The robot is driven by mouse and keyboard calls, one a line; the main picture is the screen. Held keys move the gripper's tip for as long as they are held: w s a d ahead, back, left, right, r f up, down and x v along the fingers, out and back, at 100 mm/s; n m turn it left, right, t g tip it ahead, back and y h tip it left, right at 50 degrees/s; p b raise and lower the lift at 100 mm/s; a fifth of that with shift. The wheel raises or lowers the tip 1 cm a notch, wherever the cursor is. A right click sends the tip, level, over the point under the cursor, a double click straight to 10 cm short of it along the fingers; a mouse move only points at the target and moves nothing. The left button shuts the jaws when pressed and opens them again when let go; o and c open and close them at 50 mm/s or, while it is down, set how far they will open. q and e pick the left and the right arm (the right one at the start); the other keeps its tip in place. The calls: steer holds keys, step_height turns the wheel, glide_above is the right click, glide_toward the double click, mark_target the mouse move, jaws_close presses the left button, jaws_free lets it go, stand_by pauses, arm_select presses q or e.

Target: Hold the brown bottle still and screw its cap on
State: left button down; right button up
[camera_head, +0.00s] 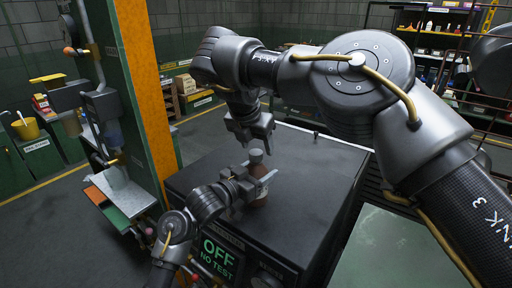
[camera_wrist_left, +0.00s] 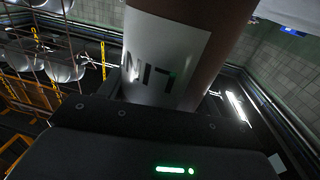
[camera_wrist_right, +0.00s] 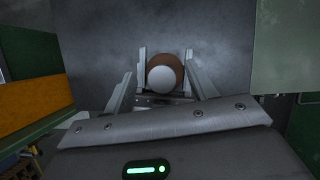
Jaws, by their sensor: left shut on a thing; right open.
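The brown bottle (camera_head: 260,171) stands upright on the dark cabinet top. Its white label (camera_wrist_left: 165,60) fills the left wrist view. My left gripper (camera_head: 254,184) is shut around the bottle's body. A pale round cap (camera_wrist_right: 161,79) shows on top of the brown bottle (camera_wrist_right: 178,62) in the right wrist view; it looks grey in the head view (camera_head: 256,155). I cannot tell how tightly it sits. My right gripper (camera_head: 250,134) is open, pointing down just above the cap, apart from it in the head view.
The dark cabinet top (camera_head: 310,180) is mostly clear around the bottle. A display reading OFF NO TEST (camera_head: 219,258) is on its front. A green and orange post (camera_head: 140,90) rises at the left. Shelves (camera_head: 435,45) stand at the back right.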

steer(key=shift+r, duration=1.75)
steer(key=shift+o, duration=0.3)
steer(key=o, duration=0.5)
arm_select(q)
steer(key=shift+c, duration=1.3)
jaws_free()
arm_select(e)
steer(key=shift+f+b, duration=0.3)
arm_select(q)
steer(key=v, duration=1.1)
